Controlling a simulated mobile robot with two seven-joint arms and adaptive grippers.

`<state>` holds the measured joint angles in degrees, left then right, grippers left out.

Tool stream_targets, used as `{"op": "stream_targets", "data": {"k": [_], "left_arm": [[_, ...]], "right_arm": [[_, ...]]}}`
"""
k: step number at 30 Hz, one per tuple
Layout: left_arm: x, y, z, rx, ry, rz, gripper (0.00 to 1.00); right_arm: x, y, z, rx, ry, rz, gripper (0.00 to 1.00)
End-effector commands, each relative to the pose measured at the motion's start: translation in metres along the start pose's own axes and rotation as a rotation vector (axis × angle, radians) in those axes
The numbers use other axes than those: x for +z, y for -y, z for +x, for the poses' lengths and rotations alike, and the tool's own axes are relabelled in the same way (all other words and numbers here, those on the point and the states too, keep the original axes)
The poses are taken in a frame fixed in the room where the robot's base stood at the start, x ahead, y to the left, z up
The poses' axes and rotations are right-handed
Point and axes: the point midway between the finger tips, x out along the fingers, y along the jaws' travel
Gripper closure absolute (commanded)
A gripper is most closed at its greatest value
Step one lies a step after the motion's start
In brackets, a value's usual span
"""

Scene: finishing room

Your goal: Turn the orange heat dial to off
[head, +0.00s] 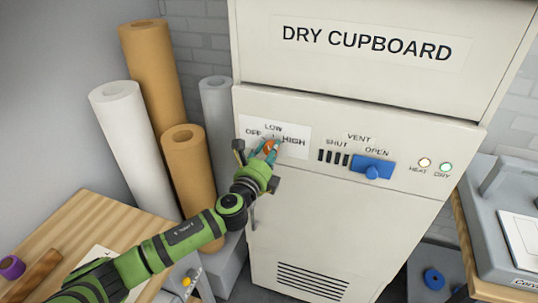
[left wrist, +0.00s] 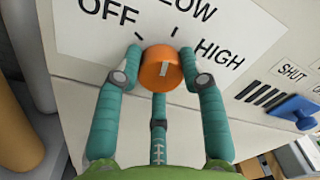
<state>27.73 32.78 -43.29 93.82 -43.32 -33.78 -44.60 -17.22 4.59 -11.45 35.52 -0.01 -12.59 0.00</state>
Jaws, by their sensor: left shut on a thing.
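The orange heat dial (left wrist: 161,68) sits on the white label plate (left wrist: 85,35) marked OFF, LOW and HIGH. Its white mark points up in the left wrist view, between the OFF and LOW ticks and nearer LOW. My left gripper (left wrist: 162,55) is shut on the dial, with teal fingers at its left and right sides and another finger below. In the head view, the dial (head: 268,147) is partly hidden by my left gripper (head: 268,152), at the front of the dry cupboard (head: 350,225). My right gripper is not in view.
The blue vent slider (head: 373,168) is right of the dial, near OPEN. The HEAT lamp (head: 425,162) and DRY lamp (head: 446,167) appear lit. Tall rolls (head: 122,140) stand left of the cupboard. A wooden bench (head: 85,225) is at lower left.

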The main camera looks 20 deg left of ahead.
Motion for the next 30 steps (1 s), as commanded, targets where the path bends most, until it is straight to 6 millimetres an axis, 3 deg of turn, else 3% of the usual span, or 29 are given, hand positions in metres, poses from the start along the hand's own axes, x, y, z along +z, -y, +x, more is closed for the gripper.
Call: {"op": "stream_targets", "data": {"k": [18,30], "left_arm": [[0.004,-0.001,0.001,-0.02,0.027,-0.564,0.92],[0.005,0.0,0.001,-0.026,0.033,-0.792,0.92]], "right_arm": [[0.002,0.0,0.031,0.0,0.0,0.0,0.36],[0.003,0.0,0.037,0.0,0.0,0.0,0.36]]}}
